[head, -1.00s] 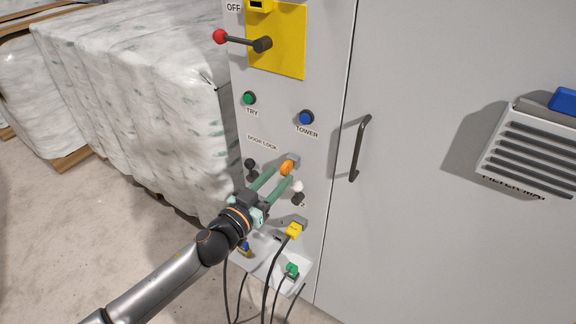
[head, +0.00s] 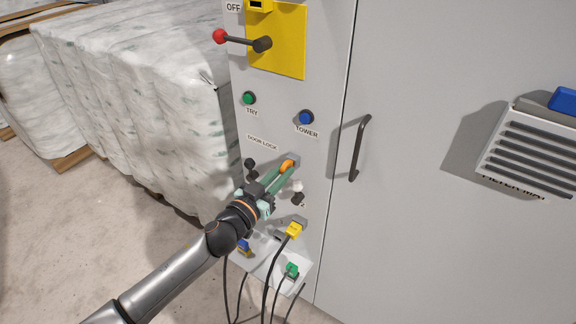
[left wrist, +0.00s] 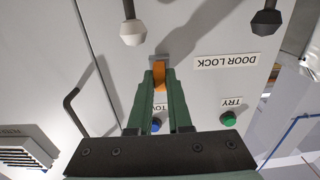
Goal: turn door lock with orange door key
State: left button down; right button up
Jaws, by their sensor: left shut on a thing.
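The orange door key (head: 287,166) sits at the door lock (head: 294,160), a small grey block on the cabinet's narrow panel, below right of the DOOR LOCK label (head: 262,143). My left gripper (head: 284,172) reaches in from below left and is shut on the key. In the left wrist view the orange key (left wrist: 159,76) shows between the two green fingers (left wrist: 160,90), against the grey lock block (left wrist: 159,59). How far the key sits in the lock is hidden. My right gripper does not show.
A black knob (head: 250,163) and a white knob (head: 298,187) flank the lock closely. Below are a yellow plug (head: 294,230) and a green plug (head: 292,270) with hanging cables. A door handle (head: 360,148) stands to the right, wrapped bales (head: 130,90) to the left.

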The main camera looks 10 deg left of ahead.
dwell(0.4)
pick_arm(q)
jog(key=m, duration=0.3)
jog(key=shift+m, duration=0.4)
